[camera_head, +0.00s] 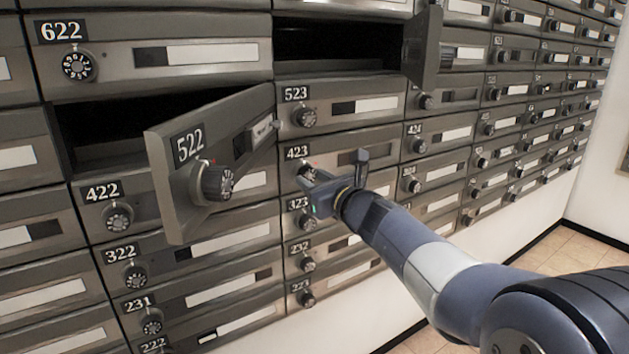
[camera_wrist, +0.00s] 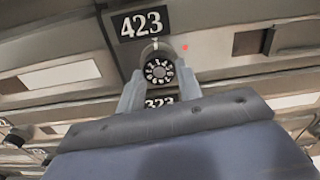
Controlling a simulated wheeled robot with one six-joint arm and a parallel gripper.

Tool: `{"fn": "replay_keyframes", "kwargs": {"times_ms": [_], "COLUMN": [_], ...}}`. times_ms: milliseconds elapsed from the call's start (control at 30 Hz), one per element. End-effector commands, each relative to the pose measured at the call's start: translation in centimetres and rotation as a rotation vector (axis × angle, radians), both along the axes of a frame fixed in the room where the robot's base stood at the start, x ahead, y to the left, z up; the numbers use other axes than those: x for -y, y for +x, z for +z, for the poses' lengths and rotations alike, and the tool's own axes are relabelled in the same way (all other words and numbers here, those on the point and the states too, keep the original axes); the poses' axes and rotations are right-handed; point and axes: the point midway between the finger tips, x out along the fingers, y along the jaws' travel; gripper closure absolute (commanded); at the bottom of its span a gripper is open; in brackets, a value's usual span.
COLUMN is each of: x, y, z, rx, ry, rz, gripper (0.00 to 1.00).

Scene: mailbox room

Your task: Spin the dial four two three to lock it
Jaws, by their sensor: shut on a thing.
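The mailbox door labelled 423 (camera_head: 345,159) is closed, flush with its neighbours in the head view. Its round dial (camera_head: 308,171) is partly hidden by my gripper (camera_head: 312,178). In the wrist view the 423 plate (camera_wrist: 143,23) sits above the dial (camera_wrist: 158,70), which has white marks on a dark face. My gripper (camera_wrist: 158,88) is shut on the dial, with one finger on each side of it. A small red spot shows beside the dial in the wrist view. I cannot read the dial's setting.
The 522 door (camera_head: 215,160) hangs open to the left, sticking out near my gripper. Another open door (camera_head: 428,48) stands out above, beside an empty dark compartment (camera_head: 335,42). Closed boxes with dials surround 423. Tiled floor (camera_head: 540,250) shows at lower right.

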Motion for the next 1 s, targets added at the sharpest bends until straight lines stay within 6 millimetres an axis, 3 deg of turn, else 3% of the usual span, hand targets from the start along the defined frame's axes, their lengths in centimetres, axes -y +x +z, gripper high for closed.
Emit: {"fn": "replay_keyframes", "kwargs": {"times_ms": [100,467,1000], "x": [0.03,0.01,-0.13], "y": [0.01,0.00,-0.05], "z": [-0.01,0.01,0.06], "rx": [0.000,-0.037,-0.286], "ry": [0.000,0.053,0.421], "rz": [-0.001,0.000,0.001], "gripper": [0.89,0.89,0.89]}}
